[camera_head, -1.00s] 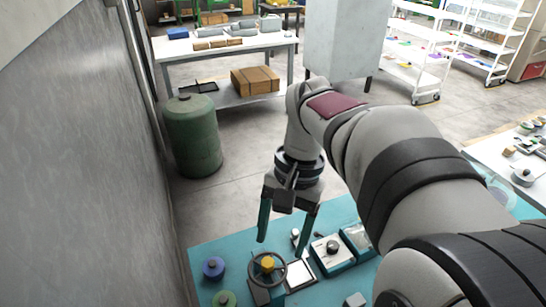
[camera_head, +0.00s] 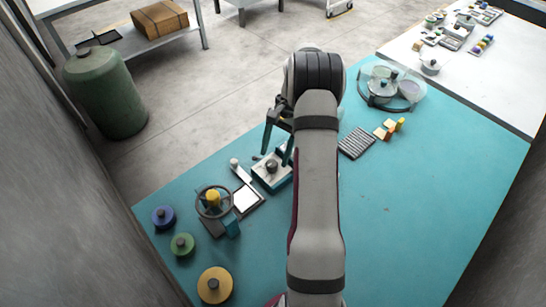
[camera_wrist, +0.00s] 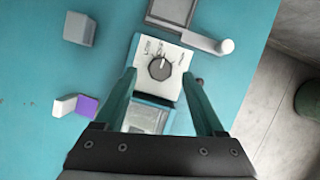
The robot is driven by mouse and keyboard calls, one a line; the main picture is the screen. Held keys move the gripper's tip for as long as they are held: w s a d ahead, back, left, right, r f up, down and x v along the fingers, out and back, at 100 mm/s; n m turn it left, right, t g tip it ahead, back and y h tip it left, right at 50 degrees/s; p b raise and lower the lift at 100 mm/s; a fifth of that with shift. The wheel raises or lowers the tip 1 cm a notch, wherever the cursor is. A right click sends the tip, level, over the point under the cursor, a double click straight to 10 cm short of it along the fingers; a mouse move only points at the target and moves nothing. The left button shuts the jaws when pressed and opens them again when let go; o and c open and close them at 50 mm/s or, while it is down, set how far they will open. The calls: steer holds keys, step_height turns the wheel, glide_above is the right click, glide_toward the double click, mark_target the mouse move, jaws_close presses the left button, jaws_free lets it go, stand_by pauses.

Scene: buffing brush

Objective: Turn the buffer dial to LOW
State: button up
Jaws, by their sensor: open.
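The buffer box (camera_head: 271,178) is a small white-topped block with a teal body, on the teal table. Its dark round dial (camera_wrist: 160,68) is in the upper middle of the wrist view, with LOW printed at its upper left, another label above it and a third at its upper right. The dial's mark seems to point up to the middle label. My gripper (camera_wrist: 158,66) is open and empty, its teal fingers appearing on either side of the box in the wrist view. In the head view my gripper (camera_head: 278,147) is just above the box; contact with the dial is not visible.
A wheel-like ring with a yellow knob (camera_head: 213,198) and a white-handled plate (camera_head: 246,199) stand left of the box. Blue (camera_head: 163,216), green (camera_head: 182,245) and yellow (camera_head: 214,286) discs lie farther left. A ribbed grey block (camera_head: 356,143) is to the right. The table's right front is clear.

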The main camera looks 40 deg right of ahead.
mark_target(272, 166)
steer(key=shift+x, duration=1.25)
jaws_close()
